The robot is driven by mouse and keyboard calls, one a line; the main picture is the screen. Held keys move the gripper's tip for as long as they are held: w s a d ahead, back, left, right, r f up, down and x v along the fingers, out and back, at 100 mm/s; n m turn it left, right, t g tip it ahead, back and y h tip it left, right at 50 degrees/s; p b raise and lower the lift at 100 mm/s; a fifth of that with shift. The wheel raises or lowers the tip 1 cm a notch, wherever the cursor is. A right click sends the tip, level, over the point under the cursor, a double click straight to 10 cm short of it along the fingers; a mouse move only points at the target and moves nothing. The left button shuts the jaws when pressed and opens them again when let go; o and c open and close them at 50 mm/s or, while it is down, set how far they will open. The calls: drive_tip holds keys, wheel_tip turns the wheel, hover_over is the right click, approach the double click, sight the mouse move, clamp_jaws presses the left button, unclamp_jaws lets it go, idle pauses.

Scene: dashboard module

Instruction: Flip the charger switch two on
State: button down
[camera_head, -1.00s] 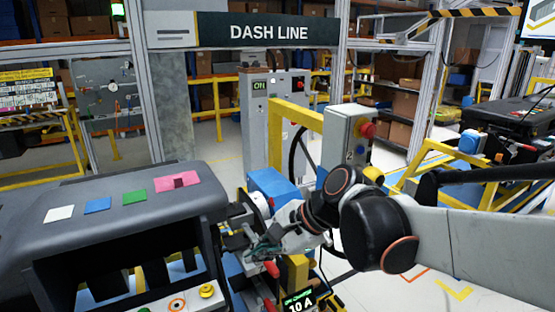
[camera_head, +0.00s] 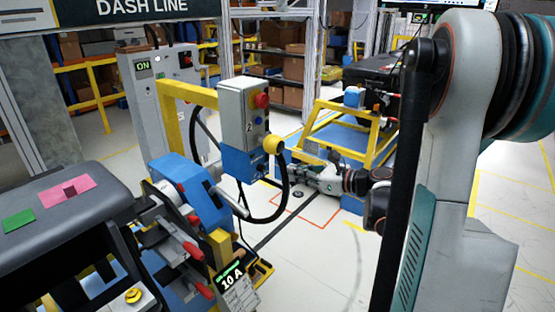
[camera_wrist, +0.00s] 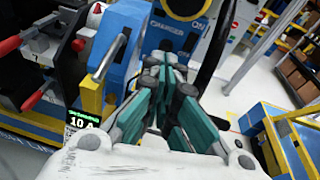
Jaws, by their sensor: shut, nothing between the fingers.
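The grey control box (camera_head: 244,115) marked 2 stands on a yellow frame in the head view, with a red knob (camera_head: 261,100) and a blue lower part (camera_head: 243,163). In the wrist view, a blue panel (camera_wrist: 150,42) labelled CHARGER, with an ON mark, lies just beyond my gripper (camera_wrist: 172,62). The fingers are shut and empty, in front of the panel's dark recess. In the head view my gripper (camera_head: 296,165) is low, to the right of the box. The fingers cover part of the panel, and I cannot make out the switch's position or any contact.
A silver handle (camera_wrist: 109,59) sticks out left of my fingers. A black hose (camera_head: 284,195) loops below the box. A small display (camera_head: 231,277) reads 10 A. A grey cabinet (camera_head: 160,105) with a green ON display stands behind. Floor at the right is open.

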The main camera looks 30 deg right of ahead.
drive_tip(key=shift+m+t+h, duration=0.6)
drive_tip(key=shift+m+t, duration=0.1)
drive_tip(key=shift+m, duration=0.2)
drive_tip(key=d, duration=0.1)
drive_tip(key=s+d, duration=0.1)
drive_tip(key=d, duration=0.1)
drive_tip(key=s+d, duration=0.1)
drive_tip(key=shift+d+f, duration=0.15)
drive_tip(key=shift+d, duration=0.25)
drive_tip(key=b, duration=0.3)
approach(268, 157)
drive_tip(key=x, duration=0.5)
drive_tip(key=shift+f, duration=0.25)
drive_tip(key=shift+w+a+r, duration=0.15)
drive_tip(key=shift+w, duration=0.35)
drive_tip(key=shift+r, duration=0.1)
